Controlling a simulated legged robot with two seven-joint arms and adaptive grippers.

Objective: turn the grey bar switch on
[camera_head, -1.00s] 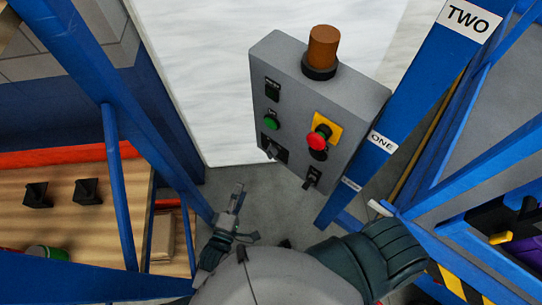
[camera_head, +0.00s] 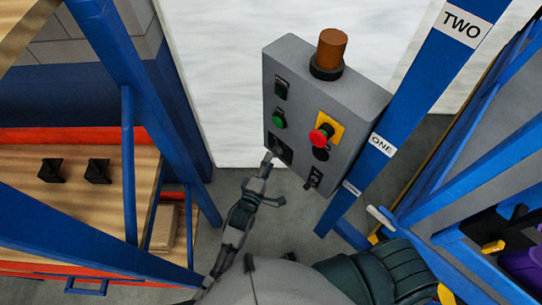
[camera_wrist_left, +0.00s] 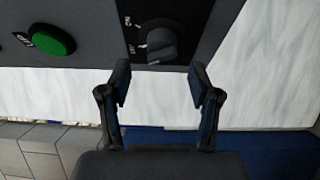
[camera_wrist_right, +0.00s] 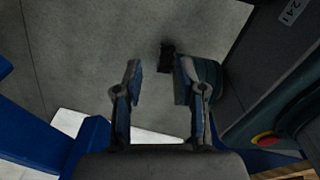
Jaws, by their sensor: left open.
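The grey control panel (camera_head: 335,90) stands upright in the head view. The grey bar switch (camera_wrist_left: 160,43) sits on a black plate at the panel's lower left; in the head view its plate (camera_head: 284,152) is partly covered by my left gripper (camera_head: 268,164). In the left wrist view my left gripper (camera_wrist_left: 160,76) is open and empty, its fingertips just below the switch, one to each side. I cannot tell whether they touch the panel. My right gripper (camera_wrist_right: 159,78) is open and empty over grey floor, away from the panel.
The panel also has a green button (camera_head: 279,120), a red button (camera_head: 320,136) on yellow, another black switch (camera_head: 313,179) and an orange lamp (camera_head: 331,48). Blue posts (camera_head: 405,105) flank it. A wooden shelf (camera_head: 70,215) with black pieces lies left.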

